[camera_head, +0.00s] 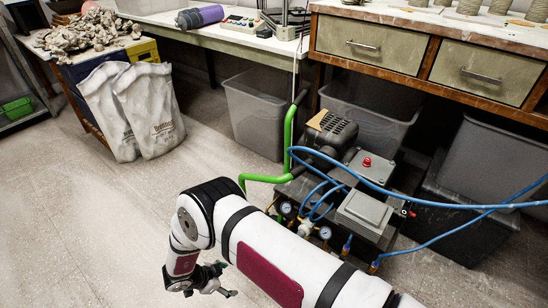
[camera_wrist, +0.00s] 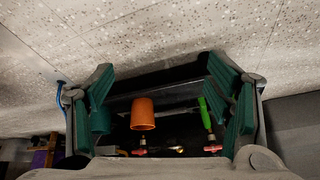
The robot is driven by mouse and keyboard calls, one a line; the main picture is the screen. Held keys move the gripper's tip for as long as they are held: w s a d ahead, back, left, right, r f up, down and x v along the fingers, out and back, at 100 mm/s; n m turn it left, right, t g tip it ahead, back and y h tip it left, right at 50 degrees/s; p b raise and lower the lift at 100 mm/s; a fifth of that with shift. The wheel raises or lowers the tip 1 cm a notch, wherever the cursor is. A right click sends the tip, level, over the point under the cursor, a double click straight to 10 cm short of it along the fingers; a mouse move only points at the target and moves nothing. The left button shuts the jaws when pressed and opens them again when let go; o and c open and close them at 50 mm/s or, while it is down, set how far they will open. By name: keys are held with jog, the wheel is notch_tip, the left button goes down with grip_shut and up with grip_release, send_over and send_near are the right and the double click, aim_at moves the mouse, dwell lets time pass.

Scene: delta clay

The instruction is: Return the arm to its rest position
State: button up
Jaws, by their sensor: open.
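My arm, white with dark red panels and black bands, reaches in from the bottom right of the head view and bends down at its elbow. My gripper (camera_head: 208,282) hangs low over the grey floor at the bottom of that view, left of the compressor. In the wrist view my gripper (camera_wrist: 165,88) shows two green-padded fingers spread wide apart. Nothing is held between them. Behind the gap are an orange cup-like part (camera_wrist: 142,113) and a green rod (camera_wrist: 205,112), apart from the pads.
A compressor (camera_head: 363,212) with blue hoses and a green pipe (camera_head: 289,135) stands close to my arm. Grey bins (camera_head: 254,112) sit under the workbench (camera_head: 370,45). Two white sacks (camera_head: 150,110) lean at the left table. The floor (camera_head: 75,215) at left is clear.

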jog(key=w+a+r+n+t+y, duration=0.1)
jog(key=w+a+r+y, duration=0.25)
jog(key=w+r, duration=0.6)
jog(key=w+a+r+n+t+y, duration=0.1)
jog(key=w+a+r+n+y, duration=0.15)
jog(key=w+a+r, duration=0.65)
jog(key=d+r+n+y, duration=0.15)
jog(key=d+r, duration=0.25)
jog(key=r, duration=0.9)
jog(key=d+r+n+y, duration=0.1)
jog(key=d+r+y, duration=0.25)
jog(key=r, duration=0.95)
jog(key=s+d+r+n+g, duration=0.2)
jog(key=s+d+r+n, duration=0.3)
jog(key=s+d+r, duration=1.2)
jog(key=s+d+f+g+h, duration=0.25)
jog(key=s+d+h, duration=0.35)
jog(key=s+d, duration=1.9)
notch_tip(320, 180, up, 38)
jog(key=s+a+t+p, duration=0.1)
jog(key=s+t+p, duration=0.1)
jog(key=p, duration=3.3)
jog(key=shift+a+f+n+t, duration=0.2)
jog(key=shift+n+t, duration=0.2)
jog(key=shift+t, duration=0.15)
